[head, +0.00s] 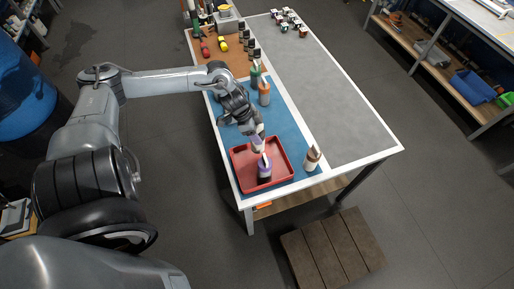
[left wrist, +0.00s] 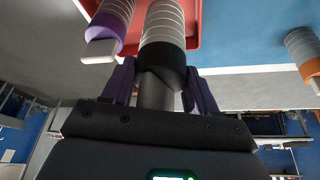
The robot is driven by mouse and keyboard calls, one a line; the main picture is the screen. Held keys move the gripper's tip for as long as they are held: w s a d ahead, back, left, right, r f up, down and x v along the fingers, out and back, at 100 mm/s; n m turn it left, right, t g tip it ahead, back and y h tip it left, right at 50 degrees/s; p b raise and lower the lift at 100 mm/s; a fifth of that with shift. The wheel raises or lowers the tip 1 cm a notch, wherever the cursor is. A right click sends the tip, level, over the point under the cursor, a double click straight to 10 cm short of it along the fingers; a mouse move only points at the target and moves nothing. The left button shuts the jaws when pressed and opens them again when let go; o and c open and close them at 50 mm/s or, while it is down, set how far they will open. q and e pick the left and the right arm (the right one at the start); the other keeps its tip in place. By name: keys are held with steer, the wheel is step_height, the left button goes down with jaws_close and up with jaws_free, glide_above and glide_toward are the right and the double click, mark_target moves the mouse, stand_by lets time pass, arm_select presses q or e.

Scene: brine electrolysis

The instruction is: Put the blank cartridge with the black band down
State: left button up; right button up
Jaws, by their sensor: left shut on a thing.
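My left gripper (head: 258,146) is over the far part of the red tray (head: 284,176), pointing down. In the left wrist view its purple fingers (left wrist: 160,92) are shut on the grey neck of the blank cartridge with the black band (left wrist: 162,30). That cartridge has a pale ribbed body, and the black band sits just beyond the fingers. In the head view it is mostly hidden by the gripper. I cannot tell whether its base touches the tray. A purple-banded cartridge (head: 264,172) stands in the tray close beside it, also seen in the left wrist view (left wrist: 108,28).
Another orange one (head: 264,95) and a green one (head: 254,76) stand farther back. Several small dark-topped items line the far mat. The grey tabletop (head: 340,110) is largely clear.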

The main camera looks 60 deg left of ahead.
arm_select(q)
step_height(320, 180, down, 7)
steer(key=shift+f+b, duration=0.2)
steer(key=shift+b, duration=0.35)
steer(key=o, duration=1.2)
